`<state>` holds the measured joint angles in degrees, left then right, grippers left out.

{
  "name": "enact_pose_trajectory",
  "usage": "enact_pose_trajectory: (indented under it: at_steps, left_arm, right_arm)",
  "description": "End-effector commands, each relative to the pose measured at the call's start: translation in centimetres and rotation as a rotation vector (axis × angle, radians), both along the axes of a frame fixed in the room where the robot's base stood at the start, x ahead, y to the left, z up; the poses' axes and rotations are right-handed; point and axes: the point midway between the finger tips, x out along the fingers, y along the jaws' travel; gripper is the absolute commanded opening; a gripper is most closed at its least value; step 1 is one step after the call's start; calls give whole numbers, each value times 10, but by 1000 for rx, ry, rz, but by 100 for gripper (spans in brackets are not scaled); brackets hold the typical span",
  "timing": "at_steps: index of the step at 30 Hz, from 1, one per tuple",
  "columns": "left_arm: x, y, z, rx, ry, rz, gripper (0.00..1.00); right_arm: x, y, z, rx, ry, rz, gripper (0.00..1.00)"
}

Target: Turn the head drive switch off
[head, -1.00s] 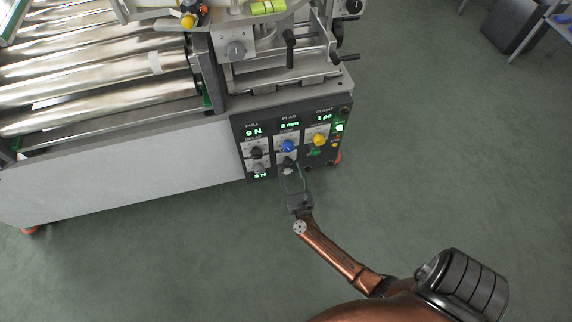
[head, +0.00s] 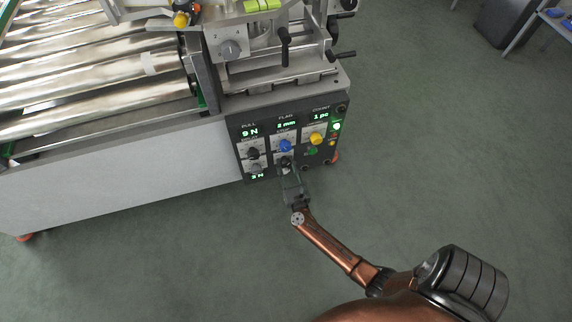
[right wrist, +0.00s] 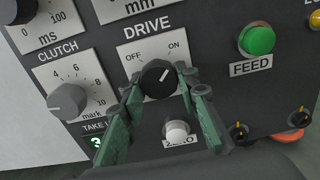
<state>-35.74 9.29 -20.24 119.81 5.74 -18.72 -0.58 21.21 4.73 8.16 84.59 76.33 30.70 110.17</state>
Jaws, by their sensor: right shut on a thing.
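The drive switch is a black round knob (right wrist: 157,80) on a white plate marked DRIVE, OFF at left and ON at right, in the right wrist view. Its white pointer line is tilted up and right, toward ON. My right gripper (right wrist: 161,86) has its green-padded fingers on either side of the knob and is shut on it. In the head view my right gripper (head: 289,173) reaches the lower middle of the panel, and the knob is small and partly hidden there. My left gripper is not in view.
Rollers (head: 90,95) lie at left.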

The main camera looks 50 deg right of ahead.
Motion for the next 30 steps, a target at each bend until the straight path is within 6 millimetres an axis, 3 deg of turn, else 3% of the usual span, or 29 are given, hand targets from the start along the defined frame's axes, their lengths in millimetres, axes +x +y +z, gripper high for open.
enact_pose_trajectory:
  at_steps: [5,17,30]
  left_arm:
    - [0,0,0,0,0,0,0]
    - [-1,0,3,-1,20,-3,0]
    - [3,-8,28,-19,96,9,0]
  right_arm:
    - [0,0,0,0,0,0,4]
    - [0,0,1,-69,44,0,4]
    - [-1,-1,2,-383,236,0,4]
